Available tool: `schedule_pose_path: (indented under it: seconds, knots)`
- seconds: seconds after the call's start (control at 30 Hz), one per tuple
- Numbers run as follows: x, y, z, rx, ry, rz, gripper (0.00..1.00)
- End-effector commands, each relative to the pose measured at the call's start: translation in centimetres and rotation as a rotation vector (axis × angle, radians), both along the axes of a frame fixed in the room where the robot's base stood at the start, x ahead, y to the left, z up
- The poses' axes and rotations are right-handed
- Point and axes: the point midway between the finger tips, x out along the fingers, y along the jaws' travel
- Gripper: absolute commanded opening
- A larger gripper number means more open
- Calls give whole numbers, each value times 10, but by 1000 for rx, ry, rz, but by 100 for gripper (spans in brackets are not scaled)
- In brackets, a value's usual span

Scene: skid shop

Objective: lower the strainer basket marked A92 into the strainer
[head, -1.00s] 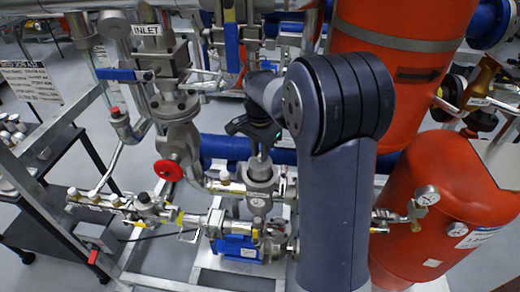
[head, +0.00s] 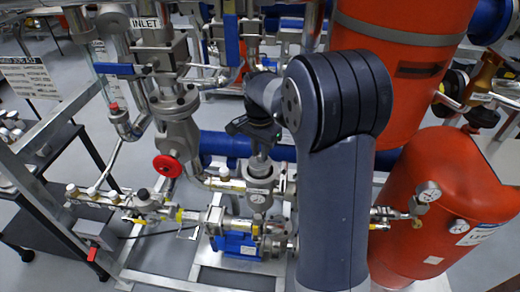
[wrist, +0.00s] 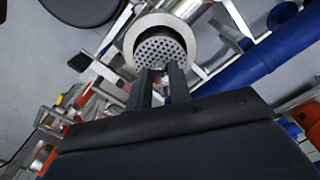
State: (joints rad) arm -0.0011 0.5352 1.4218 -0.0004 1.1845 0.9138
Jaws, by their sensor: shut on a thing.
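The strainer (head: 259,184) is a grey metal body with an open round top and a small gauge on its front. Its pale rim (wrist: 128,47) shows in the wrist view. My gripper (head: 259,148) is above it, pointing down. In the wrist view my gripper (wrist: 160,80) is shut on the strainer basket (wrist: 160,46), a round metal piece with many holes. The basket lines up roughly within the rim. I cannot tell how far it is inside the strainer. The mark A92 is not readable, and my gripper partly hides the basket.
A red handwheel valve (head: 167,167) and the INLET pipe stand left of the strainer. A blue pump (head: 238,243) is below it, and a blue pipe (head: 222,146) runs behind. A red tank (head: 440,190) is at right. Pipework crowds the strainer closely.

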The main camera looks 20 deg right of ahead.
Motion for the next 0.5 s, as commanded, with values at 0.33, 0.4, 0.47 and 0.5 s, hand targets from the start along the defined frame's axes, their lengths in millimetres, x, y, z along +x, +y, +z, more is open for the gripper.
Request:
schedule_pose_path:
  seconds: [0.33,0.4,0.47,0.5]
  knots:
    - [0,0,0,0,0,0,6]
    - [0,0,-1,0,0,0,6]
    - [0,0,-2,0,0,0,6]
    - [0,0,-4,0,0,0,6]
